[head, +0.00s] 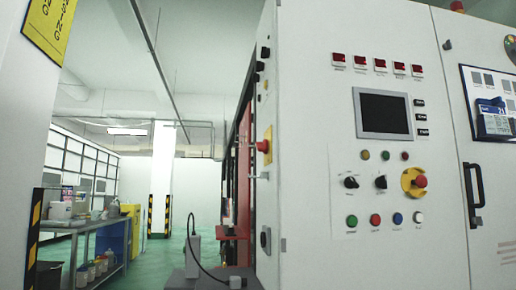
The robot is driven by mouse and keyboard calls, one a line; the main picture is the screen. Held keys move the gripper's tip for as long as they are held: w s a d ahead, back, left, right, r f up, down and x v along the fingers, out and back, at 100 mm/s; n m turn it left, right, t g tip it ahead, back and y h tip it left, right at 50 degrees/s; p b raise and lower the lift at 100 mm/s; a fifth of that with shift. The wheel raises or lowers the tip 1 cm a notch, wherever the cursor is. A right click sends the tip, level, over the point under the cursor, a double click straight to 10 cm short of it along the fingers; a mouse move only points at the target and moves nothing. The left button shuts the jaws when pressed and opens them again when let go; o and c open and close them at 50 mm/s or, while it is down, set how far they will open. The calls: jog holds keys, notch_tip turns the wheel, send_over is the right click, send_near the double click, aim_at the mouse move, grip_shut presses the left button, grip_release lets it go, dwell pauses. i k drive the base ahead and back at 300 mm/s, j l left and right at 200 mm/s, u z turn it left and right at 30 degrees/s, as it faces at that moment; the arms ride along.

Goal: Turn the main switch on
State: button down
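A large white control cabinet (310,215) fills the right half of the head view. A red knob on a yellow plate (264,146) sticks out from its narrow left side, seen edge-on. Another red knob on a round yellow plate (418,181) is on the front panel. Two black rotary knobs, one on the left (351,182) and one on the right (381,182), sit left of it. No readable label shows which is the main switch, and I cannot tell any switch's position. My gripper is not in view.
The cabinet front also has a dark screen (383,113), several red displays, coloured buttons and a black door handle (474,186). A workbench (85,225) with containers stands at left. A white pillar (162,170) stands behind.

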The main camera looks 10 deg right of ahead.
aim_at(263, 147)
jog(key=i+j, duration=0.55)
jog(key=j, duration=0.25)
jog(key=i+j+z, duration=0.1)
jog(key=i+j, duration=0.2)
jog(key=j, duration=0.1)
